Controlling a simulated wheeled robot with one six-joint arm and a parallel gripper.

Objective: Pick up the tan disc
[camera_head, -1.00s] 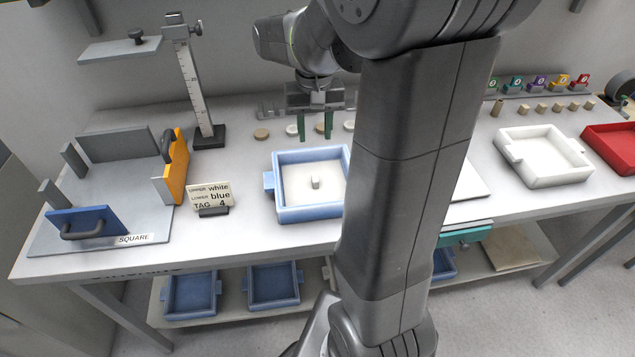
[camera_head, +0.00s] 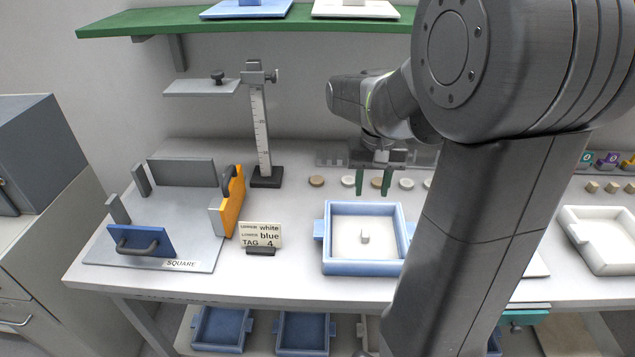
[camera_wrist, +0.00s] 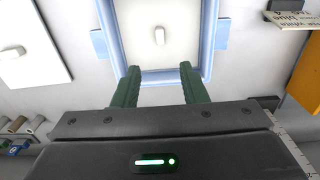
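A row of small discs lies on the table behind the blue tray. One tan disc (camera_head: 316,181) is at the left end. A second, darker tan disc (camera_head: 377,183) appears between my gripper's fingers in the head view, though I cannot tell its depth relative to them. White discs (camera_head: 348,181) and (camera_head: 406,184) lie beside it. My gripper (camera_head: 373,183) points down with its green fingers apart and nothing held. The wrist view shows the open fingers (camera_wrist: 160,67) with no disc between them.
The blue tray (camera_head: 334,267) holds a small white block (camera_head: 365,237) in front of the discs. A height gauge (camera_head: 262,130), a tag sign (camera_head: 261,235) and a grey fixture (camera_head: 190,235) stand left. A green shelf (camera_head: 180,20) hangs above. A white tray (camera_head: 600,258) is right.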

